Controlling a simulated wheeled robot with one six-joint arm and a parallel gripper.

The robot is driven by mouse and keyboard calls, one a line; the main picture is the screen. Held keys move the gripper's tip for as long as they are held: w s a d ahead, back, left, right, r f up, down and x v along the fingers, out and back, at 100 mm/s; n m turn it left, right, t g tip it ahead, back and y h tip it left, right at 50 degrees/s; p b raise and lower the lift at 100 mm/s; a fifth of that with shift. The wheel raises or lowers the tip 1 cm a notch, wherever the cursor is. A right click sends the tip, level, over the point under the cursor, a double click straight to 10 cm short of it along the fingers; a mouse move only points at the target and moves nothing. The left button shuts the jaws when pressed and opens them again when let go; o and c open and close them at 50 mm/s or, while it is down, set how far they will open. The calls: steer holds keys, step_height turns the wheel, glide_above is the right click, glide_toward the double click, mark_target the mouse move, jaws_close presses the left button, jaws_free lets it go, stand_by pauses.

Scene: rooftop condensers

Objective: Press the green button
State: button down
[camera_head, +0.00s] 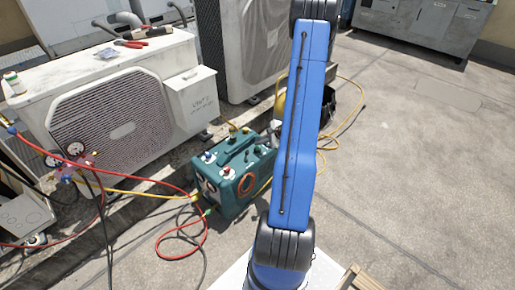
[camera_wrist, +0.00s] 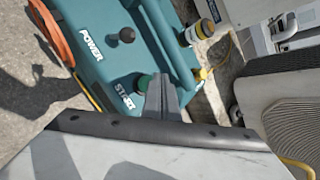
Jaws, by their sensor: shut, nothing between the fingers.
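The green button (camera_wrist: 143,83) sits on the teal machine (camera_wrist: 100,75), beside the white word START. The machine also shows in the head view (camera_head: 236,190), standing on the ground in front of the condensers; I cannot make out the green button there. My gripper (camera_wrist: 158,80) is shut and empty. Its fingertips lie right beside the green button in the wrist view and cover part of its right side. I cannot tell whether they touch it.
A black knob (camera_wrist: 127,35) is near the word POWER on the same panel. A white condenser (camera_head: 115,110) stands left; open concrete lies right.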

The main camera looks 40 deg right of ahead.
steer(key=shift+f, duration=0.15)
steer(key=shift+f, duration=0.25)
steer(key=shift+f, duration=0.75)
stand_by(1.1)
steer(key=shift+r, duration=0.1)
stand_by(0.3)
steer(key=shift+r, duration=1.1)
steer(key=shift+r, duration=2.5)
